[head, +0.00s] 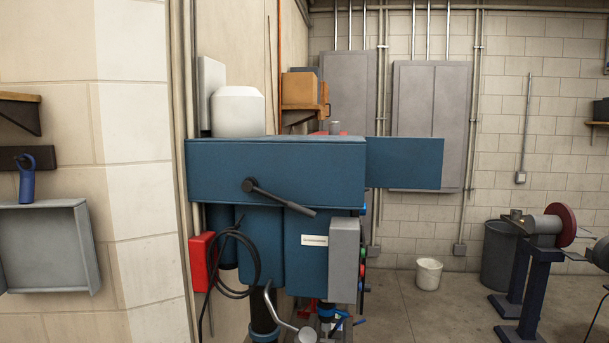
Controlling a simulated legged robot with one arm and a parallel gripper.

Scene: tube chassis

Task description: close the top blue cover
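A blue drill-press-like machine stands by the wall corner, with a wide blue upper housing (275,172). A flat blue panel (404,163) sticks out to the right from the housing's right end, apart from the wall behind it. It looks like the top blue cover swung open, with its hinge hidden. A dark lever handle (278,197) crosses the housing's lower front. My gripper is not in this view.
A red box (202,262) and a looped black cable (236,262) are at the left. A white bucket (429,273) and a bench grinder (547,226) stand right; floor between is partly clear.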

